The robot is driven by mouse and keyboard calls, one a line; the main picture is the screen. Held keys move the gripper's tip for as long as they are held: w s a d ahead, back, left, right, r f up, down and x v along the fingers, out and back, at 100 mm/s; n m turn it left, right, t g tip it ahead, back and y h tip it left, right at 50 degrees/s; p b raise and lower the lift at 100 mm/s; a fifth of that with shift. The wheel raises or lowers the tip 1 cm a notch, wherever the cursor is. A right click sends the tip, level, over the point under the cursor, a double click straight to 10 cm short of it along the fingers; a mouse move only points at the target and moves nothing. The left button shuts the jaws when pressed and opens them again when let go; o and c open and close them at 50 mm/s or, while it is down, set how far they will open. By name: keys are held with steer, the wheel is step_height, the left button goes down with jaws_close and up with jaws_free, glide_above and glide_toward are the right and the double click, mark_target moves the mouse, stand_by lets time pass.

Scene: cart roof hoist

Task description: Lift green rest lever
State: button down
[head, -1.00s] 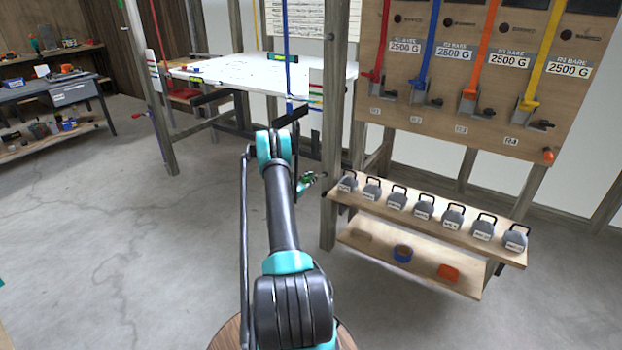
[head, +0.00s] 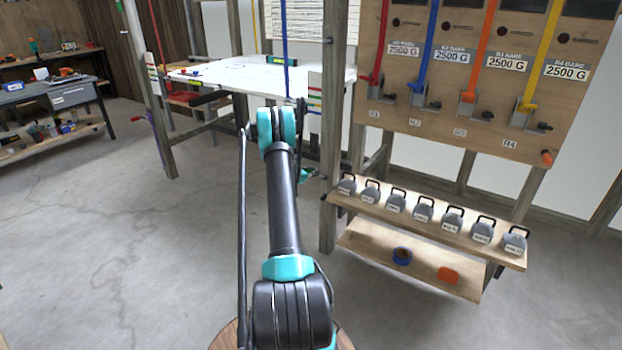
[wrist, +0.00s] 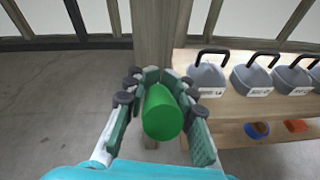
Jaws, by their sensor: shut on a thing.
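The green rest lever's grip (wrist: 162,112) is a rounded green cylinder in the middle of the wrist view, in front of a wooden post. My gripper (wrist: 160,95) is shut on it, with a finger on each side. In the head view my gripper (head: 308,174) shows only in part, just left of the post and beyond my arm. The green grip cannot be made out clearly there, and the lever's pivot is hidden.
The wooden post (head: 333,140) stands close to my gripper. To its right, a shelf (head: 440,225) holds several grey weights (head: 424,208). Above hangs a panel (head: 420,125) with coloured straps. The white roof board (head: 235,80) is behind. Floor at left is clear.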

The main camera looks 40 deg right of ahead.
steer(key=d+r+y, duration=0.1)
steer(key=w+d+r+g+y, duration=0.1)
steer(key=d+r+y, duration=0.1)
steer(key=w+d+r+y, duration=0.1)
steer(key=d, duration=0.1)
steer(key=shift+w+d+r+g+y, duration=0.15)
steer(key=shift+d+r+g+y, duration=0.1)
steer(key=shift+g+y, duration=0.15)
steer(key=shift+w+d+r+g+y, duration=0.2)
steer(key=shift+w+d+y, duration=0.1)
steer(key=shift+d+y, duration=0.35)
steer(key=shift+w+d+r+g+y, duration=0.25)
steer(key=shift+d+y, duration=0.2)
steer(key=shift+d, duration=0.25)
steer(key=shift+f, duration=0.1)
steer(key=c, duration=1.2)
jaws_free()
steer(key=v, duration=1.2)
